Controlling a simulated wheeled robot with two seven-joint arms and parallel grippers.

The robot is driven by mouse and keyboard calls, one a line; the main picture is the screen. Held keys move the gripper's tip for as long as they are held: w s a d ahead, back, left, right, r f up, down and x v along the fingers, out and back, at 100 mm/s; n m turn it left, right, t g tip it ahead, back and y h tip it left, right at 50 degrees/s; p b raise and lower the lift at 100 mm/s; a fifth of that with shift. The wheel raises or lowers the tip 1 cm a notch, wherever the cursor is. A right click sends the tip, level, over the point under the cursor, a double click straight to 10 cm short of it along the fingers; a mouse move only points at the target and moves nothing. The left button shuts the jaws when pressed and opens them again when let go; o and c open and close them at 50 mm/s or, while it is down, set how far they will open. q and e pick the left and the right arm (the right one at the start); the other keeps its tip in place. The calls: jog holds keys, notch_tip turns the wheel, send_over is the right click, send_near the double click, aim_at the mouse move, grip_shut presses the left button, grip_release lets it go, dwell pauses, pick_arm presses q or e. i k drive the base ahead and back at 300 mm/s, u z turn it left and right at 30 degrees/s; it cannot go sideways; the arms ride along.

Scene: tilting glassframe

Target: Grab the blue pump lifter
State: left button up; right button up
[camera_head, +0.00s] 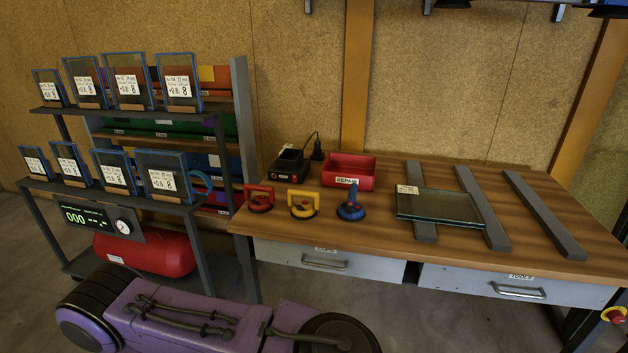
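The blue pump lifter (350,204) stands on the wooden workbench (385,235) near its front edge. It has a dark round base and a blue body that rises to a knob-like top. A yellow lifter (303,203) stands to its left, and a red lifter (259,198) stands left of that one. Neither of my grippers shows in the head view, so I cannot see whether they are open or shut.
A red bin (351,171) and a black charger-like device (290,166) sit behind the lifters. A glass pane (440,207) lies across grey bars (483,207) to the right. A shelf rack (130,112) with framed panes stands left.

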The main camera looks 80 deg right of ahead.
aim_at(359, 214)
jog(key=z, duration=3.6)
jog(key=i, duration=0.35)
